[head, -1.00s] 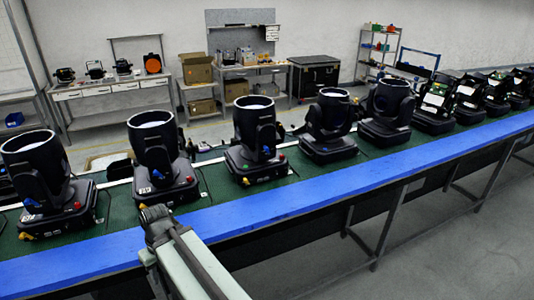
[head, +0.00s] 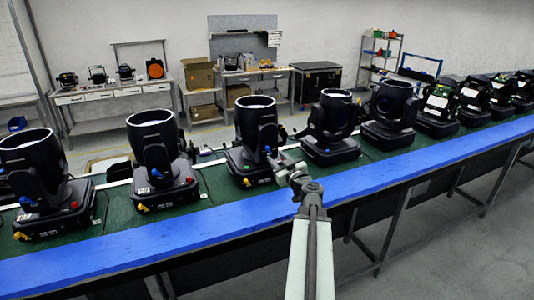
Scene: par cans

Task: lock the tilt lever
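A row of black moving-head lights stands on the green belt. The third light from the left (head: 255,138) stands upright on its base with its lens up. A small blue piece (head: 268,150) shows on the side of its yoke, which may be the tilt lever; it is too small to tell how it is set. My gripper (head: 281,166) is just right of this light's base, at the front of the belt. Its fingers are too small and dark to tell open from shut, and I cannot tell whether it touches the light.
A second light (head: 158,150) and a leftmost light (head: 38,172) stand to the left. A fourth light (head: 330,128) stands close to the right of my gripper. The blue rail (head: 420,165) runs along the belt's front edge, under my arm. The floor in front is clear.

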